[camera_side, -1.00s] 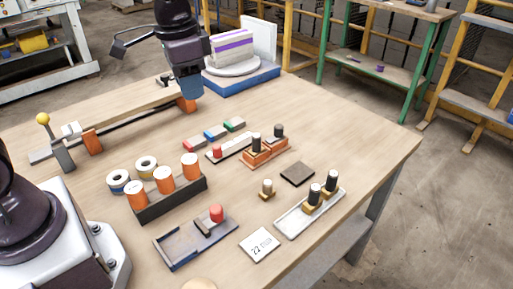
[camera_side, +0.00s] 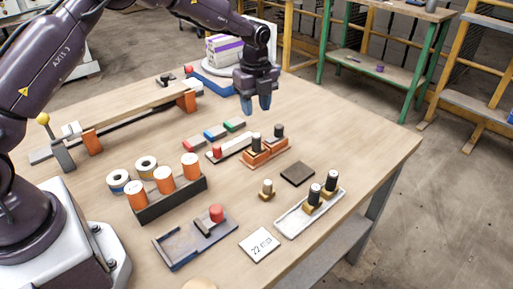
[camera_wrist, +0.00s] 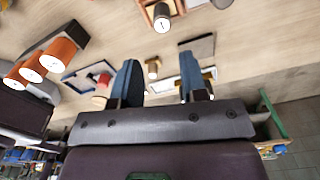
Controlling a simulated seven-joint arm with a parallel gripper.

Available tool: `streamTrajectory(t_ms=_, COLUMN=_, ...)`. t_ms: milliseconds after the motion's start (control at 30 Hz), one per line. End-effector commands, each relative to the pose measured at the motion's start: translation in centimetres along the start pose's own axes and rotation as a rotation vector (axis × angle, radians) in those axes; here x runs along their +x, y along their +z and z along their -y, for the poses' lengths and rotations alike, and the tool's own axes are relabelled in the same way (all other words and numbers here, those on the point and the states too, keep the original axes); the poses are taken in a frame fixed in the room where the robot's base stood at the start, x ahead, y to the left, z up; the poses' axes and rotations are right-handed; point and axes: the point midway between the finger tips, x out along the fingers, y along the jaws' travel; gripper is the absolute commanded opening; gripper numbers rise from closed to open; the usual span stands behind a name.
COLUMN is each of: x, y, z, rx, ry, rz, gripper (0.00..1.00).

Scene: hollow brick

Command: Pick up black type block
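My gripper (camera_side: 256,103) hangs above the table behind the orange tray, with its two blue fingers pointing down. The fingers are apart and empty; they also show in the wrist view (camera_wrist: 158,62). Several black-topped upright pieces stand on the table. Two are in the orange tray (camera_side: 263,158), a nearer one (camera_side: 256,143) and a farther one (camera_side: 279,131). Two more, with brass-coloured bases, stand in the white tray (camera_side: 293,222): one (camera_side: 314,193) and another (camera_side: 331,180). A small dark block (camera_side: 203,227) lies in the grey-blue tray. I cannot tell which is the black type block.
A dark square pad (camera_side: 297,173) and a small brass-based piece (camera_side: 267,189) lie nearby. Red, blue and green blocks (camera_side: 214,132) lie left of the orange tray. A rack with orange cylinders (camera_side: 172,199) stands at left. The table's right side is clear.

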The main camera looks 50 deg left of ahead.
Motion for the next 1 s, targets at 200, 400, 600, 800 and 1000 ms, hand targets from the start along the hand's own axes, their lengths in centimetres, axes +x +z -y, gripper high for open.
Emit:
streamTrajectory(t_ms=200, x=4.3, y=-0.1, z=-0.1, rx=-0.002, ry=0.005, rz=-0.001, gripper=0.40)
streamTrajectory(t_ms=400, x=6.3, y=-0.1, z=0.0, rx=-0.003, ry=0.002, rz=-0.001, gripper=0.40)
streamTrajectory(t_ms=600, x=8.4, y=0.0, z=0.1, rx=-0.003, ry=0.003, rz=0.000, gripper=0.40)
streamTrajectory(t_ms=800, x=11.1, y=0.1, z=0.3, rx=-0.003, ry=0.002, rz=0.000, gripper=0.40)
streamTrajectory(t_ms=1000, x=11.7, y=0.1, z=0.3, rx=-0.004, ry=0.001, rz=0.000, gripper=0.40)
